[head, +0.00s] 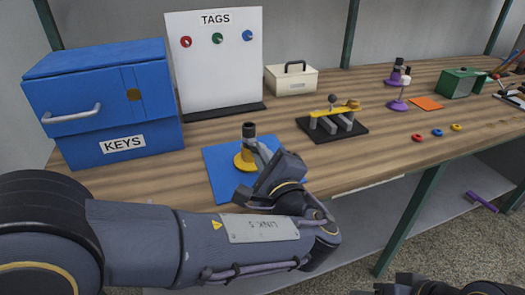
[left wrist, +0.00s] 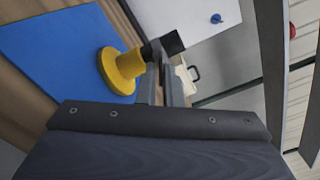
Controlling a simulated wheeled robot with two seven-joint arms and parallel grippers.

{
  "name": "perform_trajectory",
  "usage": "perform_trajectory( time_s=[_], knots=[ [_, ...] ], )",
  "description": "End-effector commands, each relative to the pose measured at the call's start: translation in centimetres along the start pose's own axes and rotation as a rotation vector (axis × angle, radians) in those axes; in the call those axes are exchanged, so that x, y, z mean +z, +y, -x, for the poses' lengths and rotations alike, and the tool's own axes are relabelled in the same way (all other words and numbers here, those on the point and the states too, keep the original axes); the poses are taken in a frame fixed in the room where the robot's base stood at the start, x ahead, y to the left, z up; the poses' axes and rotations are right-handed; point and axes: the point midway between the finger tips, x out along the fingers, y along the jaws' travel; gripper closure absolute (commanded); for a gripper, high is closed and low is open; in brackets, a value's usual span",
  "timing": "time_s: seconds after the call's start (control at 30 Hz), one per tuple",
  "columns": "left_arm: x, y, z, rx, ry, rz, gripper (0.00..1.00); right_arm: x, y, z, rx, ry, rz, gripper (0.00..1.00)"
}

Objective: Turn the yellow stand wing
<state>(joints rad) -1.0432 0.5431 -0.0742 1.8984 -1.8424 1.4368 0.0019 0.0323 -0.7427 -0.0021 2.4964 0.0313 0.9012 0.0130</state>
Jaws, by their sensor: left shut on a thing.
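The yellow stand (head: 245,160) stands upright on a blue mat (head: 221,184), with a grey post and a black top (head: 249,130). My left gripper (head: 259,152) reaches it from the right, at post height below the black top. In the left wrist view the stand's yellow base (left wrist: 122,67) is left of the fingertips (left wrist: 157,66). The left fingers are close together and shut on the wing at the grey post; the wing itself is mostly hidden by them. Only dark parts of my right arm show at the bottom right edge of the head view; its fingers do not show.
A blue KEYS box (head: 105,105) and a white TAGS board (head: 215,60) stand at the left and back. A black base with a yellow lever (head: 345,106), purple stands (head: 397,103) and coloured rings (head: 437,133) are to the right. Bare wood lies between.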

Motion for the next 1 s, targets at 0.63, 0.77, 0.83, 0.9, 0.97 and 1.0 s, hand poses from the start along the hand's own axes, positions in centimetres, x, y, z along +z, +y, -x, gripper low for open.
perform_trajectory(
  time_s=[0.63, 0.77, 0.83, 0.9, 0.97, 1.0],
  knots=[
    [-0.01, 0.12, -0.01, 0.001, 0.000, -0.092, 1.00, -0.41, -0.37, 0.81, 0.000, 0.000, 0.000, 0.52],
    [-0.02, 0.13, -0.01, 0.001, 0.001, -0.101, 1.00, -0.44, -0.40, 0.87, 0.000, 0.000, 0.000, 0.52],
    [-0.03, 0.15, -0.01, 0.001, 0.001, -0.104, 1.00, -0.45, -0.41, 0.89, 0.000, 0.000, 0.000, 0.52],
    [-0.03, 0.15, -0.01, 0.001, 0.001, -0.108, 1.00, -0.47, -0.42, 0.92, 0.000, 0.000, 0.000, 0.52],
    [-0.03, 0.15, -0.01, 0.001, 0.001, -0.111, 1.00, -0.48, -0.43, 0.95, 0.000, 0.000, 0.000, 0.52],
    [-0.03, 0.16, -0.01, 0.001, 0.001, -0.112, 1.00, -0.48, -0.43, 0.95, 0.000, 0.000, 0.000, 0.52]
  ],
)
